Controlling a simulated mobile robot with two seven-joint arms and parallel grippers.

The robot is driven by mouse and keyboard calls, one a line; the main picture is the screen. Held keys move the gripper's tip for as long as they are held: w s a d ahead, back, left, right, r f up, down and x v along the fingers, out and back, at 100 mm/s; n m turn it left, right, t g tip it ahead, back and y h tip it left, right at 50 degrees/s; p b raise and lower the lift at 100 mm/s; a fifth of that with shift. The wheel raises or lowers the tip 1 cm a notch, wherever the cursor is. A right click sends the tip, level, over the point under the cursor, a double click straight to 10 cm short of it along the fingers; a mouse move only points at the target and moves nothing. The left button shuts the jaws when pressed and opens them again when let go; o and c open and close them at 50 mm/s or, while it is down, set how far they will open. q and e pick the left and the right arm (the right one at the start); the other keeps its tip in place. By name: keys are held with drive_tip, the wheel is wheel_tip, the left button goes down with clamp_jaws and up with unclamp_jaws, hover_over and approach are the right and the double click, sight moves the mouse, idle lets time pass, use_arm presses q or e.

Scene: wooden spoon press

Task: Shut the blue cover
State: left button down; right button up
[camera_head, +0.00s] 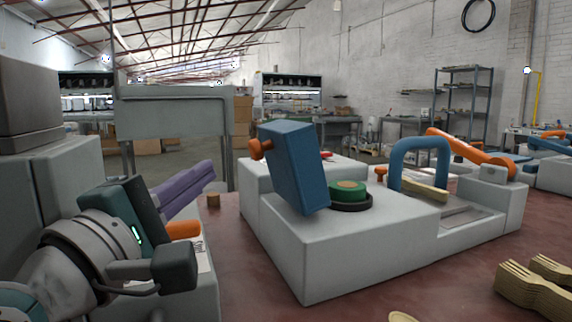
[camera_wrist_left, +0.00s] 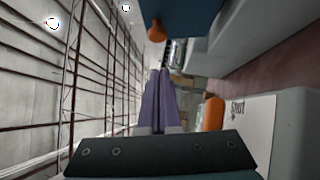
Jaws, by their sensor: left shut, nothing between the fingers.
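The blue cover (camera_head: 296,165) stands raised and slightly tilted on a grey machine block (camera_head: 330,255), with an orange knob (camera_head: 261,148) on its left side. Its lower part also shows at the top of the left wrist view (camera_wrist_left: 195,12), with the knob (camera_wrist_left: 157,31) on it. Beside the cover, a green round button (camera_head: 347,188) sits in a dark ring on the block. My left gripper (camera_head: 207,170) has its purple fingers shut and empty, left of the cover and apart from it. The fingers also show in the left wrist view (camera_wrist_left: 159,76). My right gripper is not in view.
A blue arch (camera_head: 421,150) and an orange lever (camera_head: 470,150) stand on the right part of the machine. An orange part (camera_head: 184,230) on a grey box labelled "Start" is close to my left gripper.

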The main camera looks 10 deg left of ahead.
sight(283, 173)
use_arm(q)
drive_tip(key=shift+w+d+r, duration=0.3)
drive_tip(key=shift+w+d, duration=0.55)
drive_tip(key=shift+w, duration=0.05)
drive_tip(key=shift+w+d+r, duration=0.3)
drive_tip(key=shift+w+d, duration=0.5)
drive_tip(key=shift+w, duration=0.05)
